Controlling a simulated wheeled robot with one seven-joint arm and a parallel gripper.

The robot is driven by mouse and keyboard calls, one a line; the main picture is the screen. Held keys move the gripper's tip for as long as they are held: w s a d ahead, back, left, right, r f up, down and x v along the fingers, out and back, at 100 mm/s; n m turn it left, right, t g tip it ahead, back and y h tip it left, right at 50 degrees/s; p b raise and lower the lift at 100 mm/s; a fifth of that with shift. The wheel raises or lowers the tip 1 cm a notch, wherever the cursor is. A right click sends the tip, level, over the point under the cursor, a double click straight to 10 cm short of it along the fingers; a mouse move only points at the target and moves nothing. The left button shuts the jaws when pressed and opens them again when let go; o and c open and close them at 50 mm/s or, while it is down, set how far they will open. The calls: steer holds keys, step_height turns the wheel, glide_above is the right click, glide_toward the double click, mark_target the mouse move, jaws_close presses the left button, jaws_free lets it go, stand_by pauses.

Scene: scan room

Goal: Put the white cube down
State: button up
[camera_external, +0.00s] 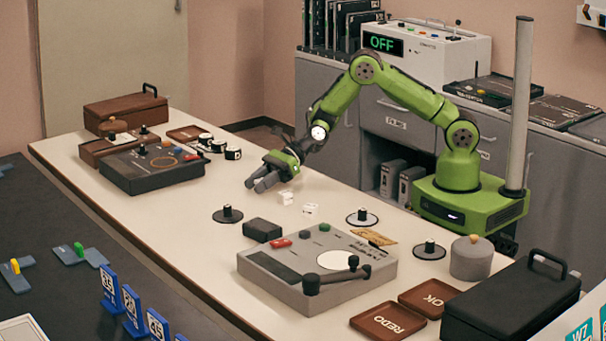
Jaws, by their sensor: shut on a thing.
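My gripper (258,184) is at the end of my green arm, low over the middle of the white table (205,238). Its dark fingers point to the lower left and are shut on the white cube, which the fingers hide almost wholly. I cannot tell whether the cube touches the table. Two small white pieces show to the right of the fingers: one white piece (286,198) close to the gripper, and another white piece (310,209) a little farther right.
A dark turntable-like device (150,174) stands left of my gripper. A grey device (275,283) with a lever stands in front, near a black block (262,229) and a dark disc with a knob (227,214). The tabletop just left of the fingers is clear.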

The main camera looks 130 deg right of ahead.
steer(key=o, duration=1)
steer(key=shift+f, duration=0.1)
